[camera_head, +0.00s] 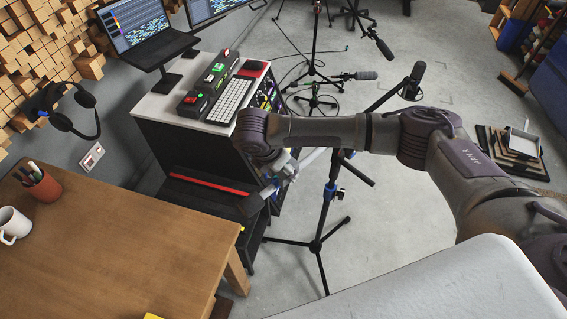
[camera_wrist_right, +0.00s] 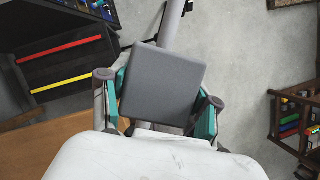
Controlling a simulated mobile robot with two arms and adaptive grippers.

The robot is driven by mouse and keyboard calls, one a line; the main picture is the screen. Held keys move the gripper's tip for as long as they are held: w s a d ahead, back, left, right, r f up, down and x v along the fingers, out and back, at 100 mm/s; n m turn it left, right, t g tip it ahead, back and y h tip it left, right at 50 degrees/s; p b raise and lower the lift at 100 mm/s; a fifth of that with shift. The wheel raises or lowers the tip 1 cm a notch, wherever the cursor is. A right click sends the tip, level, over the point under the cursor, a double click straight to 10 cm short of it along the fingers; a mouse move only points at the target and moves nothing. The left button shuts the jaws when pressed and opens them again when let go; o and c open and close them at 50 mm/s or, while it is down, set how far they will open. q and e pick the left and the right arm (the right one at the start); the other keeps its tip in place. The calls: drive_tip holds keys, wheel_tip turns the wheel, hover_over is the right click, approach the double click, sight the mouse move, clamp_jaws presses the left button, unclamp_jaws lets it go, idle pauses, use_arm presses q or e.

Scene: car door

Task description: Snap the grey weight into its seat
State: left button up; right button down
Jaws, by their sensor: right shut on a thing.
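The grey weight (camera_wrist_right: 162,85) is a square block with rounded edges, seen in the right wrist view. My right gripper (camera_wrist_right: 160,96) is shut on it, with teal-lined fingers on its left and right sides. In the head view my right arm comes in from the right, and its gripper (camera_head: 281,172) is beside the black rack, near the microphone stand (camera_head: 331,190). A dark grey piece at the gripper's lower left looks like the weight, but is small there. I cannot make out the seat in either view. My left gripper is not in view.
A black rack (camera_head: 180,150) carries a white top with a keyboard (camera_head: 229,100) and button boxes. A wooden table (camera_head: 110,240) with a mug (camera_head: 13,224) and a pen cup (camera_head: 41,184) is at the lower left.

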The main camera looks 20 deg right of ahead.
idle(0.7)
drive_tip(key=shift+p, duration=0.55)
idle(0.4)
drive_tip(key=shift+p, duration=0.45)
idle(0.6)
drive_tip(key=shift+p, duration=0.45)
drive_tip(key=shift+f+b, duration=0.75)
drive_tip(key=shift+f, duration=1.25)
drive_tip(key=shift+c, duration=0.9)
unclamp_jaws()
drive_tip(key=shift+s, duration=0.1)
